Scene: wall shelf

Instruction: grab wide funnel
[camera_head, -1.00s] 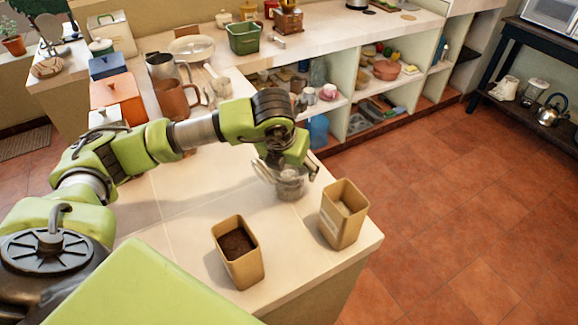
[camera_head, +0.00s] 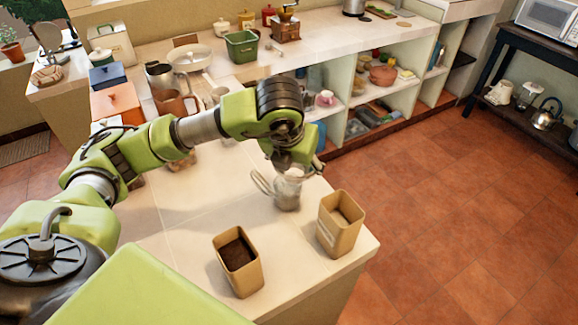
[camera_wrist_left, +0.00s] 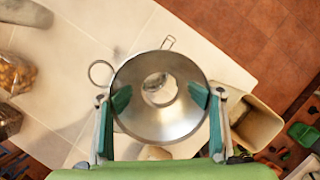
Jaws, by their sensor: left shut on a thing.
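The wide funnel (camera_wrist_left: 135,112) is a shiny steel cone with a round hole in its middle, seen from above in the left wrist view. My left gripper (camera_wrist_left: 160,96) is shut on it, with a green fingertip against each side of the rim. The funnel is mostly hidden there by the gripper. I cannot tell whether the funnel still touches the jar. My right gripper is not in view.
An open tan tin (camera_head: 340,235) stands to the right of the jar, near the counter (camera_head: 190,225) edge. A tan tin with dark grounds (camera_head: 238,268) stands in front. Mugs and boxes crowd the back left.

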